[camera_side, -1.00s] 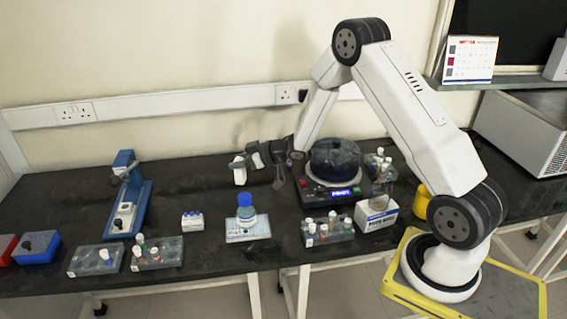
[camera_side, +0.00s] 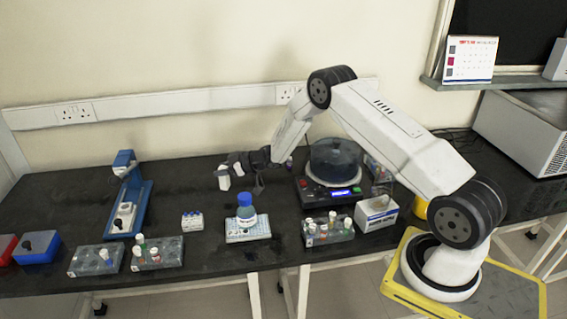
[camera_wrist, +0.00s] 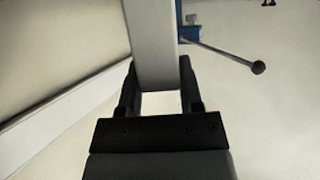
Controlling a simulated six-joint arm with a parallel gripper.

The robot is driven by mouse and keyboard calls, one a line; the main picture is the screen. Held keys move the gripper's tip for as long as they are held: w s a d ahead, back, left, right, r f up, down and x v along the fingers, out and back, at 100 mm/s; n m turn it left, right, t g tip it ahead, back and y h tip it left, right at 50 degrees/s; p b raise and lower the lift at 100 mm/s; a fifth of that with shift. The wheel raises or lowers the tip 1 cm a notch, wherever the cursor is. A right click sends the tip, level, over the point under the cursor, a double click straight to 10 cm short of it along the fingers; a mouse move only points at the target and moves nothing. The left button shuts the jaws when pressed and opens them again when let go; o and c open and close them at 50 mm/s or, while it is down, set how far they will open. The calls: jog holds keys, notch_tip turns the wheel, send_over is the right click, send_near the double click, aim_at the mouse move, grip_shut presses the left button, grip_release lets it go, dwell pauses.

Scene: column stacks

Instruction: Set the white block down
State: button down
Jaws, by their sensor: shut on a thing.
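The white block (camera_side: 224,181) is held in my gripper (camera_side: 232,168), over the back middle of the black bench in the side view. I cannot tell the gap between the block and the bench top. In the wrist view, the white block (camera_wrist: 152,40) is a long pale bar between the two dark fingers of my gripper (camera_wrist: 158,82). The fingers are shut on its sides, and the block's far end runs out of the top of that view.
A blue stand (camera_side: 144,200) is left of my gripper; its lever (camera_wrist: 225,54) shows in the wrist view. A dark round device (camera_side: 335,163) is to the right. Bench between stand and gripper is clear.

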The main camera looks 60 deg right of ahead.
aim_at(223, 178)
jog(key=shift+w+f, duration=0.1)
jog(key=shift+w+f, duration=0.2)
jog(key=shift+f, duration=1.6)
jog(key=shift+f, duration=0.1)
jog(key=shift+c, duration=1.3)
grip_release()
jog(key=v, duration=1.2)
jog(key=shift+d, duration=0.15)
